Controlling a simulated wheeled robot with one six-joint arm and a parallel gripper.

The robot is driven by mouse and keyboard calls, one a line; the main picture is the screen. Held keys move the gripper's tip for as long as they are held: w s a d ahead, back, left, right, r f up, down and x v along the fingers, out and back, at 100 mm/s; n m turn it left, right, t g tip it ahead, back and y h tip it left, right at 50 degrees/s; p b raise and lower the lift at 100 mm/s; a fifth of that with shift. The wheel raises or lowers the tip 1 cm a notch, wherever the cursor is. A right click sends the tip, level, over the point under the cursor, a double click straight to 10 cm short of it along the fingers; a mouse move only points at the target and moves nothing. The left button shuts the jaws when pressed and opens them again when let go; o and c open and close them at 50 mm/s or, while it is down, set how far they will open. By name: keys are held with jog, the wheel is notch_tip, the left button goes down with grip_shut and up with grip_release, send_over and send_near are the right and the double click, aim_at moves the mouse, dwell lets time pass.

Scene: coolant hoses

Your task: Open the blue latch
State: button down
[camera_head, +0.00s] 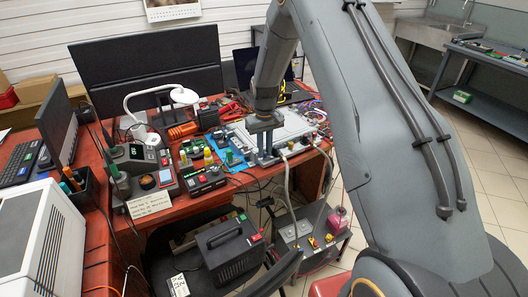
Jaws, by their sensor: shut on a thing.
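My gripper (265,153) reaches down at the front left edge of a light grey unit (290,127) on the red-brown table. Its fingers are close together on a small part at that edge. The part is mostly hidden by the fingers, and I cannot tell its colour or whether it is the blue latch. A grey hose (287,180) hangs from the unit's front edge, just right of the fingers, and a second one (324,190) hangs further right. No blue latch can be made out clearly.
A blue mat (240,180) with small parts lies left of my gripper. A black device (205,180), a white lamp (180,95) and monitors crowd the table (95,255). Below stand a dark box (228,255) and a grey unit with red and yellow parts (300,232). Tiled floor is free at right.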

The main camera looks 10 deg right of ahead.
aim_at(265, 153)
jog(key=shift+m+b, duration=0.45)
jog(key=shift+m, duration=1.15)
jog(key=c, duration=2)
grip_release()
jog(key=shift+r, duration=0.15)
notch_tip(265, 153, up, 8)
jog(key=shift+f+b, duration=0.25)
jog(key=shift+b, duration=0.85)
